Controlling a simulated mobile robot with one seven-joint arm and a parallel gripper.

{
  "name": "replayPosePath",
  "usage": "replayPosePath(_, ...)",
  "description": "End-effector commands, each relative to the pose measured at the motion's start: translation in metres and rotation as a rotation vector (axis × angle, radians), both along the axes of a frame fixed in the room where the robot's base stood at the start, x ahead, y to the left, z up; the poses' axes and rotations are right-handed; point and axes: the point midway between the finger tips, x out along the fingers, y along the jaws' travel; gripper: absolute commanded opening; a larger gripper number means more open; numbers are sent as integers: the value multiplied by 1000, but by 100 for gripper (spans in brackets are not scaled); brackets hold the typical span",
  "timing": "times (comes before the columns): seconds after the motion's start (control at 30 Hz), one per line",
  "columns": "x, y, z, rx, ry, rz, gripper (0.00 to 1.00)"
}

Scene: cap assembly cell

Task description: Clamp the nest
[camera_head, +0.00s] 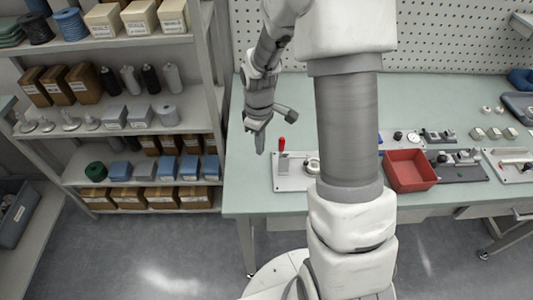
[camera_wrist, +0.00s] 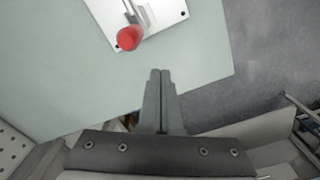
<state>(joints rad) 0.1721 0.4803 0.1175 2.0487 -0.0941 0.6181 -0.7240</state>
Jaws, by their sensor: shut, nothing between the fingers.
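A toggle clamp with a red handle (camera_head: 282,145) stands on a light plate (camera_head: 288,184) near the left end of the bench. A round pale nest part (camera_head: 312,165) sits on that plate, partly hidden behind my arm. In the wrist view the red handle tip (camera_wrist: 129,38) and a corner of the plate (camera_wrist: 172,12) show at the top; the nest is out of that view. My gripper (camera_head: 260,150) is shut and empty, pointing down to the left of the red handle and apart from it. Its closed fingers (camera_wrist: 160,75) also show in the wrist view.
The green bench top (camera_head: 250,190) is bare left of the plate. A red bin (camera_head: 409,170) and a dark fixture plate (camera_head: 462,168) lie right of my arm. A pegboard (camera_head: 440,35) closes the back.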

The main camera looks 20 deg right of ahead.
Motion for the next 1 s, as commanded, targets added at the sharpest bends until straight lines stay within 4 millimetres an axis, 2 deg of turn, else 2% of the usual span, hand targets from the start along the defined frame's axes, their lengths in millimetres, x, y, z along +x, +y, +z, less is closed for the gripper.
replayPosePath(0.6, 0, 0, 64, 0, -1, 0, 0)
replayPosePath(1.0, 0, 0, 67, 1, -1, 0, 0)
